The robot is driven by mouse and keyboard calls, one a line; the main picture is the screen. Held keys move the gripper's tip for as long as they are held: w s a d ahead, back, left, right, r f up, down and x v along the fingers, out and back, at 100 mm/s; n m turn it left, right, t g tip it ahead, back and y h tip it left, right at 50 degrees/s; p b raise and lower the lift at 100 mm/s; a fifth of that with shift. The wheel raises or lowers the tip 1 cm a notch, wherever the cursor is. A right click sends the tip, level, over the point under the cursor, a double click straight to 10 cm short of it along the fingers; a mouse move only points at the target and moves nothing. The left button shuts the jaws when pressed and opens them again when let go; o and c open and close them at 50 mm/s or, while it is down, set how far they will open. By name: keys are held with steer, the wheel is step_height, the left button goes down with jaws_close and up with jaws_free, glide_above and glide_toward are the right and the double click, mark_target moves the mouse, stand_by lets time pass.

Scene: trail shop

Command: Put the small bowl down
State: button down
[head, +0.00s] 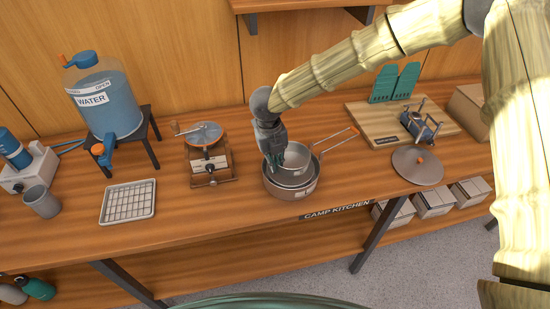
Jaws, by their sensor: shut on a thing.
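The small bowl (292,172) is a grey metal bowl in the head view, at the middle of the wooden counter. It sits over or inside a larger brown-rimmed pot (299,192); I cannot tell whether it touches the pot's bottom. My gripper (274,158) points down at the bowl's left rim and is shut on it. The fingertips are partly hidden against the bowl. A long wire handle (338,140) reaches up and right from the bowl and pot.
Left of the pot stand a coffee grinder (209,157), a drying rack (128,201) and a water jug (104,98) on a stand. Bare counter (232,209) shows in front of the grinder.

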steer(key=shift+f, duration=0.55)
steer(key=c, duration=1.6)
jaws_free()
steer(key=shift+r, duration=0.1)
step_height(320, 180, up, 13)
steer(key=b, duration=0.3)
steer(key=shift+s+a, duration=0.25)
steer(key=shift+a, duration=0.2)
